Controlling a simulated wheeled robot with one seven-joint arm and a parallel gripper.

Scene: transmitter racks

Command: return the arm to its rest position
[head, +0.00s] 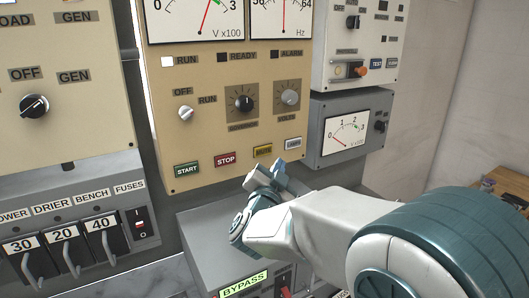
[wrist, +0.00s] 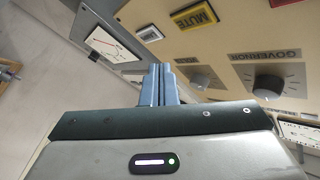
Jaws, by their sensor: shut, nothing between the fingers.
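My gripper (head: 265,174) is in front of the lower edge of the beige control panel (head: 215,120), above the grey box with the BYPASS label. In the wrist view its two blue-grey fingers (wrist: 158,84) are together, with nothing between them. My white and teal arm reaches in from the lower right of the head view. The fingertips appear close to the row of START, STOP and MUTE buttons, but I cannot tell the gap to the panel.
The grey bypass box (head: 212,225) stands below my gripper. A small grey meter box (head: 346,128) is right of the panel. A fuse panel (head: 75,215) with several switches is at left. A wooden table (head: 500,190) is at far right, before a bare wall.

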